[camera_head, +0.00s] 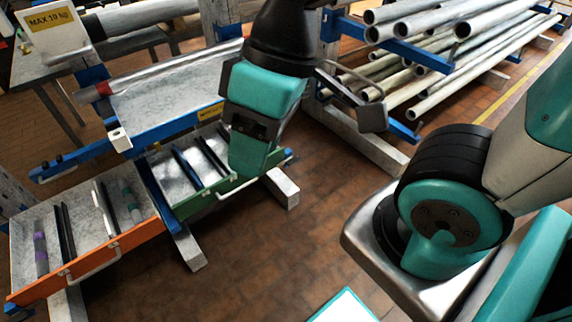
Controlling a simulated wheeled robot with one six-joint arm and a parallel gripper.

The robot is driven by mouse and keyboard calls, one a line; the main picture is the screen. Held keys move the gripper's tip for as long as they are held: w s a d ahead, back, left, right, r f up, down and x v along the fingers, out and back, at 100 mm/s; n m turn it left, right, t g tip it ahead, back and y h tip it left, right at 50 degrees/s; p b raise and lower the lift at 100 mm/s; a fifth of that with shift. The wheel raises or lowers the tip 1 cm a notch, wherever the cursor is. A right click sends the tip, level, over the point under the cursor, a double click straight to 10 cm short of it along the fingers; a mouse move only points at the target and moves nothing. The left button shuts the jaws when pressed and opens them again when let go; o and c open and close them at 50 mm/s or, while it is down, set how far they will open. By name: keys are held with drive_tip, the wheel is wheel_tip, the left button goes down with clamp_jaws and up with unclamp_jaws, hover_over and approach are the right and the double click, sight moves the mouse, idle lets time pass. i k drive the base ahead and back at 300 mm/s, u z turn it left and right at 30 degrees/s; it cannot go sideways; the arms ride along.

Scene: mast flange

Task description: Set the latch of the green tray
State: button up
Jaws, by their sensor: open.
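The green tray (201,206) is the lower middle one, with a green front edge and a pale handle (238,190). Dark and blue bars lie in it. My gripper (250,150), teal and black, hangs over the right part of this tray and hides some of it. It is open, with nothing seen in it; its fingertips are hard to make out. I cannot tell whether it touches the tray. The tray's latch cannot be made out clearly.
An orange-fronted tray (138,236) adjoins on the left. A blue-framed tray (170,132) sits above and behind. Grey pipes (455,75) fill a rack at the back right. A "MAX 10 kg" sign (53,24) stands upper left. The brick floor (270,250) in front is open.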

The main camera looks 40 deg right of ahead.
sight(291, 160)
drive_tip(key=u, duration=0.75)
drive_tip(key=k, duration=0.9)
drive_tip(key=z, duration=0.95)
drive_tip(key=i, duration=0.5)
drive_tip(key=z, duration=0.05)
